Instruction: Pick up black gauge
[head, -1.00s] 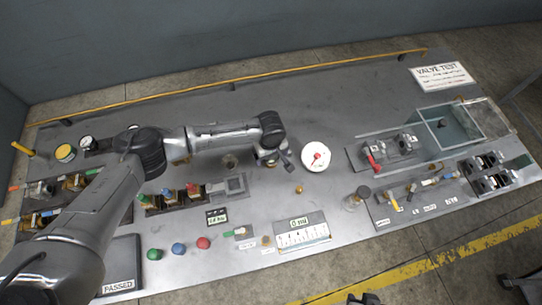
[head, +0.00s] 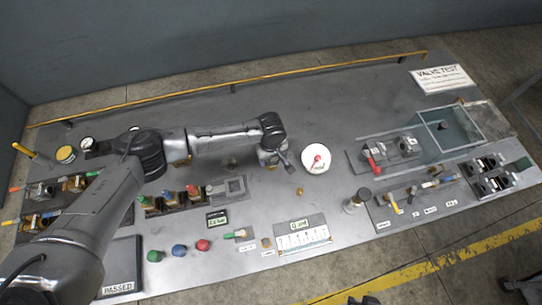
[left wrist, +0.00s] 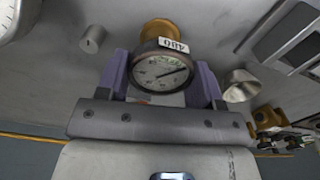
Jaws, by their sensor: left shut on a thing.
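A black-rimmed gauge (left wrist: 160,72) with a white face and dark needle shows in the left wrist view. Whether the gauge touches the bench is unclear. My right gripper is not in view.
A white dial with a red needle (head: 316,158) stands just right of my left gripper. A valve block row (head: 170,203) lies front left, and a small brass piece (head: 300,191) lies in front. A clear-walled basin (head: 446,129) is at right. The back middle is clear.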

